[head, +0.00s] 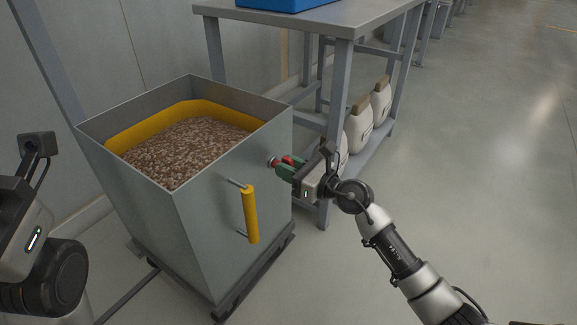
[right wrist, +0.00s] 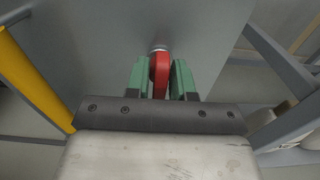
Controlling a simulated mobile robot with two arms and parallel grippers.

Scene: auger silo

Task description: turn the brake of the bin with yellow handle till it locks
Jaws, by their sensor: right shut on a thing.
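The grey metal bin (head: 215,215) with the yellow handle (head: 250,214) stands at the left of the head view. It is filled with brown pellets (head: 180,148) inside a yellow inner rim. The red brake lever (right wrist: 159,72) sits on a round metal pivot on the bin's side wall. My right gripper (head: 284,168) has its green fingers on either side of the red lever and is shut on it; the lever points toward the gripper in the right wrist view. My left arm shows at the left edge of the head view, but its fingers are out of the picture.
A grey table (head: 335,18) with a blue crate (head: 285,3) stands behind the bin. Several pale sacks (head: 358,126) stand on its lower shelf, close to my right gripper. The floor at the right is clear.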

